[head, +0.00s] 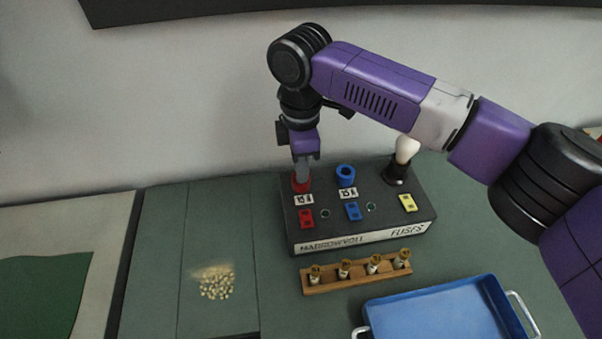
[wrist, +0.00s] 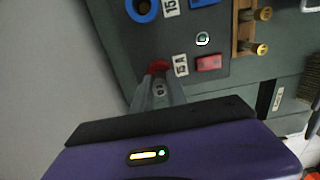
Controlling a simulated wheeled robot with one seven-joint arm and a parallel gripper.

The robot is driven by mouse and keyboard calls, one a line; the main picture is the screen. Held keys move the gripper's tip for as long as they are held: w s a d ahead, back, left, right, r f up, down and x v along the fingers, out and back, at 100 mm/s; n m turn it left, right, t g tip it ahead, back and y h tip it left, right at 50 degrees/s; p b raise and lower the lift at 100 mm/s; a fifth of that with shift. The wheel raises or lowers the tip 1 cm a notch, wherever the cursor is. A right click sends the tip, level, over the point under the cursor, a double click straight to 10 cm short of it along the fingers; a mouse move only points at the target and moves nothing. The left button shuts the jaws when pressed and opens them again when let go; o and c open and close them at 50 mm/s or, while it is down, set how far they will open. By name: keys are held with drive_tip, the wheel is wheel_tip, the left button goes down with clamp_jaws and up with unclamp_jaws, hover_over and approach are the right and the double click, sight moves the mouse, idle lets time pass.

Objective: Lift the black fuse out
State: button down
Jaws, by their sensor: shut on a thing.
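My gripper (head: 302,180) points down at the red socket (head: 300,187) on the left of the dark fuse box (head: 350,213). In the wrist view its fingers (wrist: 159,92) are shut on a small, mostly hidden piece at the red socket (wrist: 157,68); I cannot tell its colour or whether it is still seated. A blue ring socket (head: 346,173) is in the middle of the box. At the right, a black holder (head: 397,175) carries a white rounded piece (head: 407,150). I see no piece that is plainly a black fuse.
A wooden rack (head: 352,277) with several brass-topped fuses stands in front of the box. A blue tray (head: 440,312) lies at the front right. Red, blue and yellow (head: 408,203) switches sit on the box.

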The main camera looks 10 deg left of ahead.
drive_tip(key=shift+r, duration=0.1)
wheel_tip(320, 180, up, 9)
drive_tip(key=shift+r+b, duration=0.2)
drive_tip(key=shift+b, duration=0.65)
drive_tip(key=shift+r, duration=0.25)
drive_tip(key=shift+r+p, duration=0.1)
drive_tip(key=shift+p, duration=0.35)
